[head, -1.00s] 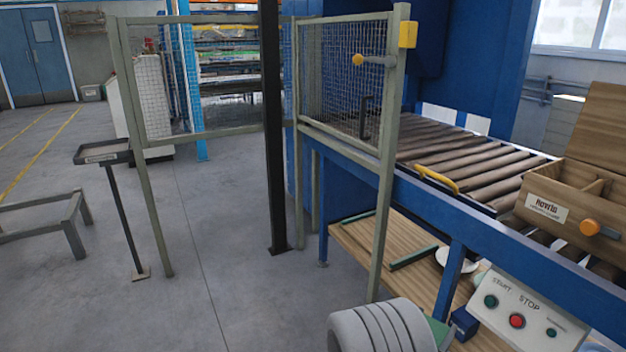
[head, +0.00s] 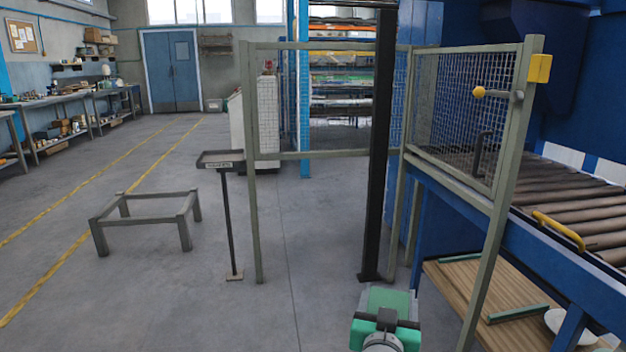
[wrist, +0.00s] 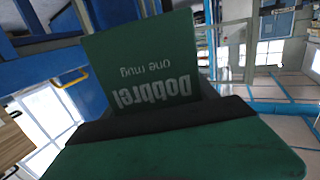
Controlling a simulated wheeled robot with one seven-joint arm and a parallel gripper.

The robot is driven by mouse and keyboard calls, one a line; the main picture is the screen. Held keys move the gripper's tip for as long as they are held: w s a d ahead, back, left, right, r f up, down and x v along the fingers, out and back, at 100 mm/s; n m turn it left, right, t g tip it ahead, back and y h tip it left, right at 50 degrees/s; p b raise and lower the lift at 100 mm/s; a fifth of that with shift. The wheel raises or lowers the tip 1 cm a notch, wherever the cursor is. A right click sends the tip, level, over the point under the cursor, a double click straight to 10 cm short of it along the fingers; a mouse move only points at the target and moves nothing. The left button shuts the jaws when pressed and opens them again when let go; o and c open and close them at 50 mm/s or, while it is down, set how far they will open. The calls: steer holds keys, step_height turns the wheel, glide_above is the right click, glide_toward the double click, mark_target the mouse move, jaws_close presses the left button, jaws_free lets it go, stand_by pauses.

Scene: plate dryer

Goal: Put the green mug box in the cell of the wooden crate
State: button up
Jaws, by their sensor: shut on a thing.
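My gripper (head: 386,322) is at the bottom of the head view, right of the middle, and is shut on the green mug box (head: 390,299). The box is partly hidden behind the gripper there and is held clear of the floor. In the wrist view the dark green box (wrist: 145,60) stands out beyond my gripper (wrist: 165,128), with "Dobbrel one mug" upside down on its face. The wooden crate with its cells is not in view now.
A mesh guard frame (head: 468,105) with a yellow block and a black post (head: 377,150) stand ahead. The blue-framed roller conveyor (head: 580,200) and a wooden lower shelf (head: 490,288) are at the right. A small stand (head: 228,200) and low metal frame (head: 145,220) are left; floor is clear between.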

steer(key=shift+w+d+r+p, duration=0.1)
steer(key=shift+r+p, duration=0.5)
steer(key=shift+r, duration=0.05)
steer(key=shift+w+d+r+p, duration=0.1)
steer(key=shift+r+p, duration=0.5)
step_height(320, 180, up, 15)
steer(key=w+p, duration=0.2)
steer(key=p, duration=2.5)
steer(key=shift+w+r, duration=0.15)
steer(key=shift+w, duration=0.05)
